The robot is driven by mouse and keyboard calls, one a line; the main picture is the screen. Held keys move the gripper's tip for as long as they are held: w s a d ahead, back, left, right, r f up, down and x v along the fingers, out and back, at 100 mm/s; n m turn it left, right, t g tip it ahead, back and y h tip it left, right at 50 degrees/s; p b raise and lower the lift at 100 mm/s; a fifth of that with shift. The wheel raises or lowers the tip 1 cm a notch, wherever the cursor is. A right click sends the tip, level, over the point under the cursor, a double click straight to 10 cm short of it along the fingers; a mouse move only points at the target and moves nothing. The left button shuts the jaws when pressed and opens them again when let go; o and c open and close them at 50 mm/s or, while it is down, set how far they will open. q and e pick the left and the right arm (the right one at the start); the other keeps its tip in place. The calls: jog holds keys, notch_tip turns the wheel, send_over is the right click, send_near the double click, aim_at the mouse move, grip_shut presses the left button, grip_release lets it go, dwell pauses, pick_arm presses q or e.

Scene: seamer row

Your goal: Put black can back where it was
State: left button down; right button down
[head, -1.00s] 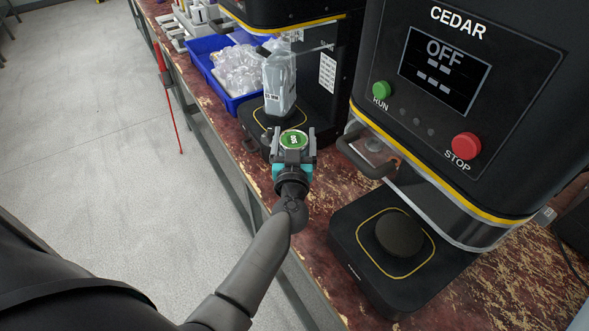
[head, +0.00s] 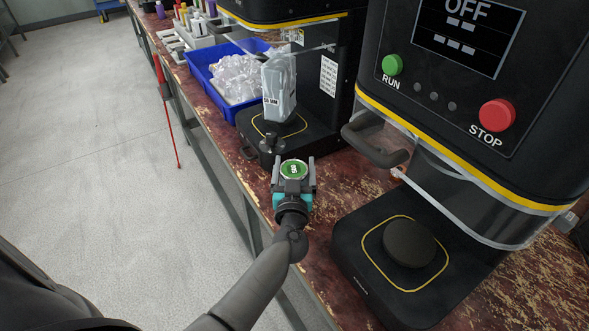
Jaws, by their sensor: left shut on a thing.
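My left gripper (head: 294,180) is shut on a can, held upright above the bench's front edge, between the two seamers. Its round top (head: 293,169) is green with white marking. Most of the can's body is hidden by the gripper; the little that shows is dark, and I take it as the black can. The near seamer (head: 440,110) has RUN and STOP buttons and a screen reading OFF. Its base carries a bare round black plate (head: 409,243) inside a yellow outline. My right gripper is not in view.
A second seamer (head: 329,80) stands farther back, with a grey container (head: 279,85) on its base. A blue bin (head: 202,76) of clear plastic pieces sits beside it. The near seamer's handle (head: 376,150) sticks out right of my gripper. A red rod (head: 165,100) leans along the bench.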

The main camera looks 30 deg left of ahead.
pick_arm(q)
jog(key=shift+r, duration=0.2)
jog(key=shift+f, duration=0.1)
jog(key=shift+c, duration=0.9)
grip_release()
jog(key=shift+f, duration=0.15)
jog(key=shift+o, duration=0.9)
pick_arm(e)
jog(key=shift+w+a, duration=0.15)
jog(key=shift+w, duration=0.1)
